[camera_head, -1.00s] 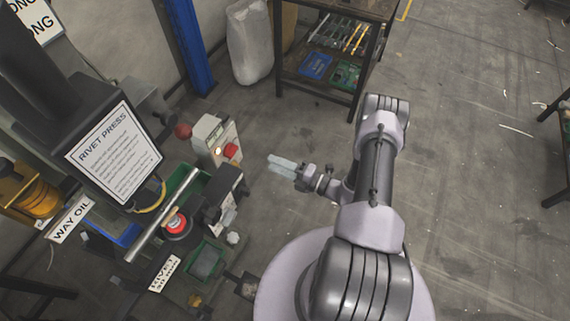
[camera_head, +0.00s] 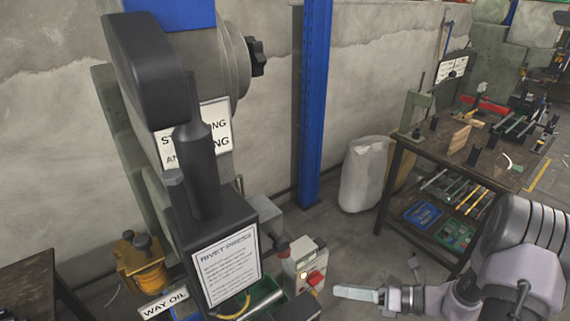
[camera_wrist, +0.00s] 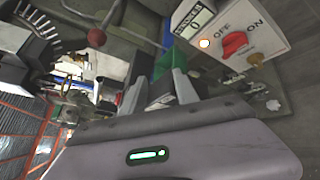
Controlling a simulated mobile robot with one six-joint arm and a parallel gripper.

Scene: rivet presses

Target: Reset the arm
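My arm (camera_head: 520,265) reaches in from the lower right of the head view. My gripper (camera_head: 345,292) points left, just right of the press's control box (camera_head: 303,265), with no contact clear from here. In the wrist view the two grey fingers of my gripper (camera_wrist: 158,88) stand apart with a gap between them. I see nothing held between them. The rivet press (camera_head: 205,160) stands at the left with its "RIVET PRESS" sign (camera_head: 226,266). The control box also shows at the upper right of the wrist view (camera_wrist: 277,25), with a red switch (camera_wrist: 235,43).
A workbench (camera_head: 440,160) with tools and bins stands at the right. A white sack (camera_head: 362,175) stands on the floor near a blue post (camera_head: 313,100). A yellow oiler (camera_head: 143,262) is at the lower left. Grey floor (camera_head: 345,245) is open between the press and the bench.

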